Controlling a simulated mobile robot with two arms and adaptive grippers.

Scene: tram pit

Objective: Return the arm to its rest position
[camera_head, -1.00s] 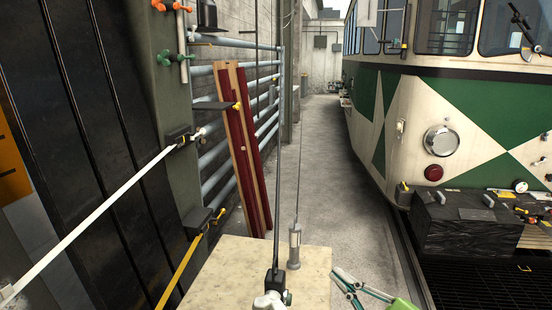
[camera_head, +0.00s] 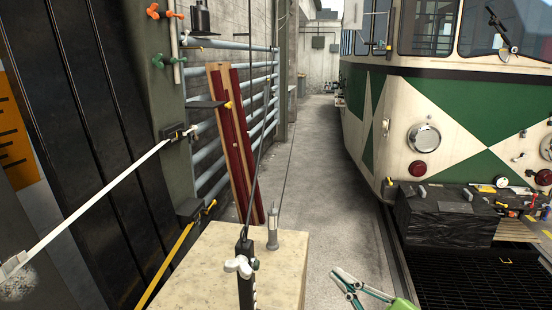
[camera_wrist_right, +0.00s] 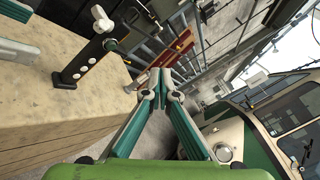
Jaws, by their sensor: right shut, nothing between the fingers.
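My right gripper (camera_head: 346,280), with teal fingers and a lime green body, sits at the lower middle of the head view, just right of a pale stone-like block (camera_head: 200,255). It is empty. In the right wrist view the fingers (camera_wrist_right: 158,76) converge at their tips with nothing between them, and the block (camera_wrist_right: 45,85) stands to their left. The rest of the right arm is out of frame in the head view. My left gripper is not in view.
A black upright with a white wing knob (camera_head: 241,266) and a grey cylinder (camera_head: 272,230) stand at the block. Red boards (camera_head: 236,145) lean on the blue rails. A green and cream tram (camera_head: 455,115) stands right, behind a dark block (camera_head: 440,215). The floor between (camera_head: 325,190) is clear.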

